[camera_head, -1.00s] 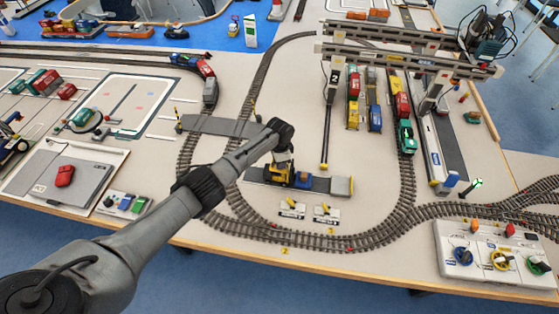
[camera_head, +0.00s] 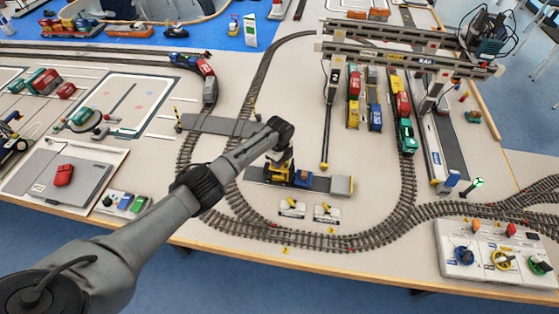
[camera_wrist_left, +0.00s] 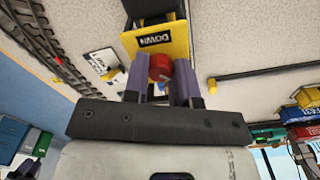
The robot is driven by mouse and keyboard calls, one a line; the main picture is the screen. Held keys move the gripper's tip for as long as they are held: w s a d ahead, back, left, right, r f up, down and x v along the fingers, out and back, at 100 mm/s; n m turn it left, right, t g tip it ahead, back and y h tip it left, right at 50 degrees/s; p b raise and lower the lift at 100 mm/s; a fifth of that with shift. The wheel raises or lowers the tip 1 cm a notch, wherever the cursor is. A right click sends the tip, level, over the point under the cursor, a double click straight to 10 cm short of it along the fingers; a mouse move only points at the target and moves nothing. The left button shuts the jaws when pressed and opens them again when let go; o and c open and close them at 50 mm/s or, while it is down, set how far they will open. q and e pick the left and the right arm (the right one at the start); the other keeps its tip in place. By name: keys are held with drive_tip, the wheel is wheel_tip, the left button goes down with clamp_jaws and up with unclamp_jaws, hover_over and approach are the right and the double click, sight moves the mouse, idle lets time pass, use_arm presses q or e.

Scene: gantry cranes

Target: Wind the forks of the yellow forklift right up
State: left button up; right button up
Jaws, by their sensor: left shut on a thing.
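The yellow forklift (camera_head: 277,173) stands on a dark grey strip inside the track loop in the head view, with a blue load beside it on the right. My left gripper (camera_head: 281,155) is over the forklift from above. In the left wrist view the forklift's yellow panel (camera_wrist_left: 172,45) carries the word DOWN. There the two purple fingers of my left gripper (camera_wrist_left: 160,78) are shut on a round red knob (camera_wrist_left: 160,67) at the panel. The forks are not clearly visible. My right gripper is not in view.
Railway track (camera_head: 312,241) curves around the forklift. Two small switch plates (camera_head: 292,209) lie in front of it. A gantry crane (camera_head: 410,62) stands over wagons at the back right. A control box (camera_head: 495,255) sits at the front right.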

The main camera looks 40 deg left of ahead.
use_arm(q)
drive_tip(key=m, duration=0.4)
drive_tip(key=shift+b, duration=0.35)
drive_tip(key=shift+m+b, duration=0.35)
drive_tip(key=shift+m, duration=1.75)
drive_tip(key=o, duration=0.9)
drive_tip(key=shift+o, duration=0.2)
drive_tip(key=shift+r, duration=0.1)
wheel_tip(320, 180, up, 14)
drive_tip(key=p, duration=0.2)
drive_tip(key=shift+f, duration=0.2)
